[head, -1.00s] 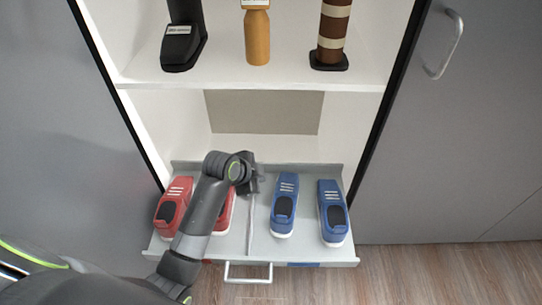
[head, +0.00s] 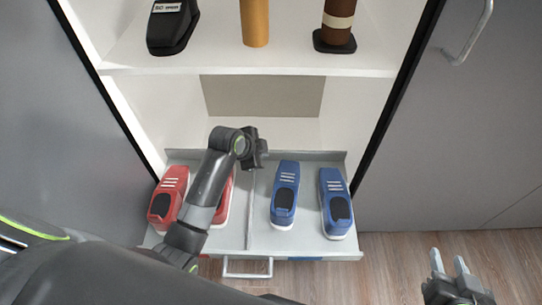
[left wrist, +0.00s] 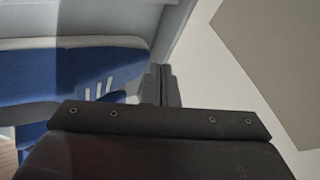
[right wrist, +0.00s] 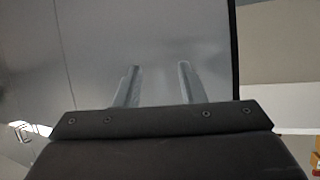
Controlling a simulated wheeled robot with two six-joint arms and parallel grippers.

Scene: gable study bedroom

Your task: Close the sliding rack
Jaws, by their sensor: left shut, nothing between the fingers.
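The sliding rack (head: 313,246) is a pale grey tray pulled out at the bottom of the cabinet, with a bar handle (head: 247,274) on its front. It carries two red shoes (head: 168,196) on the left and two blue shoes (head: 285,195) on the right, with a thin divider between. My left gripper (head: 258,148) is shut and empty above the rack's back part, near the divider. Its fingers also show in the left wrist view (left wrist: 165,86). My left arm partly hides one red shoe. My right gripper (head: 450,262) is open and empty, right of the rack over the floor.
A white shelf (head: 290,62) above the rack holds a black object (head: 172,28), an orange bottle (head: 254,22) and a brown striped item (head: 337,25). A grey door (head: 440,140) with a handle stands at the right. Wood floor (head: 400,262) is clear at the right front.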

